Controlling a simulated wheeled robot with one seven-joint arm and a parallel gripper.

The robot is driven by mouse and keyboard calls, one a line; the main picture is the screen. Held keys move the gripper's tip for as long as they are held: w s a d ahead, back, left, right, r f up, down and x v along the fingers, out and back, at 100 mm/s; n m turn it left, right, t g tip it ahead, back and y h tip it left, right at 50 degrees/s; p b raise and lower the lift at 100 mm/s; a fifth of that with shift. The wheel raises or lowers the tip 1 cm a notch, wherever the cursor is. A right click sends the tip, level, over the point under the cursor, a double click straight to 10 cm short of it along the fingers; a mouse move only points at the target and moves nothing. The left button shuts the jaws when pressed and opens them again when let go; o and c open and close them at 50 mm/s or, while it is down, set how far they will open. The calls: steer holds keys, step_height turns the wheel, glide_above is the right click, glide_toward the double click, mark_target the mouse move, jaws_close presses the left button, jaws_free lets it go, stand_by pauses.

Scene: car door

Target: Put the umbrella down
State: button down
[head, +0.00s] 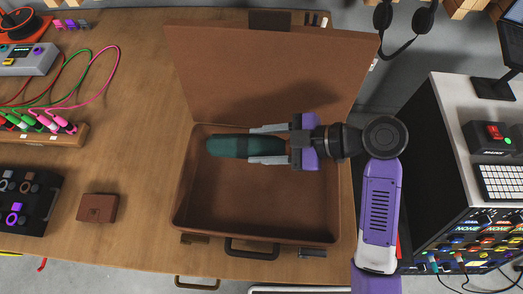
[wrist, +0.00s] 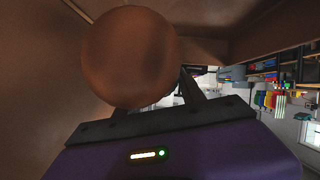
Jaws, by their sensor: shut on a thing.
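The umbrella (head: 228,146) shows in the head view as a dark green, rolled shape lying lengthwise left to right. My gripper (head: 254,145) is shut on its right part, one finger on each side. Both are over the open brown suitcase (head: 262,239). I cannot tell from above whether the umbrella touches the suitcase floor. In the wrist view a round brown end (wrist: 128,56), which looks like the umbrella's handle end, fills the upper left and hides most of the fingers.
The suitcase lid (head: 270,75) stands open at the back. A small brown box (head: 98,208) lies on the wooden table (head: 130,130) to the left. A cable board (head: 40,133) is at far left. A black rack (head: 435,150) stands at the right.

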mark_target(262, 154)
steer(key=shift+f, duration=2.2)
steer(key=shift+f+b, duration=0.35)
steer(key=shift+b, duration=0.05)
steer(key=shift+f+b, duration=0.25)
steer(key=shift+b, duration=0.05)
steer(key=c, duration=0.7)
jaws_free()
steer(key=shift+s+f, duration=0.1)
steer(key=shift+f, duration=0.1)
steer(key=shift+r, duration=0.15)
